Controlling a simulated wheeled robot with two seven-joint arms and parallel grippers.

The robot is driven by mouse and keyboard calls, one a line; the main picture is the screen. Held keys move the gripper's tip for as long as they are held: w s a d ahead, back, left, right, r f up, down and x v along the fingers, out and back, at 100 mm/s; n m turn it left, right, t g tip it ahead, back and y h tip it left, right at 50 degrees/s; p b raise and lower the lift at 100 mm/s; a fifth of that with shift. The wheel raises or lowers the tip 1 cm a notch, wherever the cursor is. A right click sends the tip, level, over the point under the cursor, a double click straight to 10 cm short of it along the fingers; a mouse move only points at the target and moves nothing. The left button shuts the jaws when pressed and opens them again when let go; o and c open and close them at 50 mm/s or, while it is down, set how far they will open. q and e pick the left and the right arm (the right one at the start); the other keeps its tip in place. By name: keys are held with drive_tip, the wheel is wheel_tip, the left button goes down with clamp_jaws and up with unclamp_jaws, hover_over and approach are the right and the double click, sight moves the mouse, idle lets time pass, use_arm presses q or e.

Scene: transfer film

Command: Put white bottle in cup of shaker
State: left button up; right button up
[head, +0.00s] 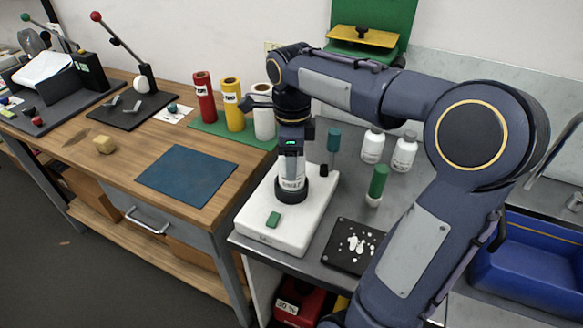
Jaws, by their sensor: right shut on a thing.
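The shaker is a white box (266,229) on the grey bench, with a green button (273,219) at its front and a black cup (292,194) on top. My right gripper (291,153) points down above the cup and is shut on a white bottle (292,177) with a printed label. The bottle is upright; its lower end meets the cup's opening and is hidden by the rim. I cannot tell whether it rests on the cup's floor. The gripper covers the bottle's top. My left gripper is not in view.
Two other white bottles (372,147) (404,153) stand behind, to the right. A green-topped tool (377,184) stands right of the shaker, and a black plate with white pieces (352,245) lies near the front. Coloured cylinders (233,104) stand left. A blue bin (528,262) is at right.

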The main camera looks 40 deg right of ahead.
drive_tip(key=shift+w+d+f, duration=0.1)
drive_tip(key=shift+w+f, duration=0.05)
drive_tip(key=shift+f, duration=0.8)
drive_tip(key=shift+w+f, duration=0.1)
drive_tip(key=shift+f, duration=0.8)
drive_tip(key=shift+f, duration=0.2)
drive_tip(key=o, duration=1.1)
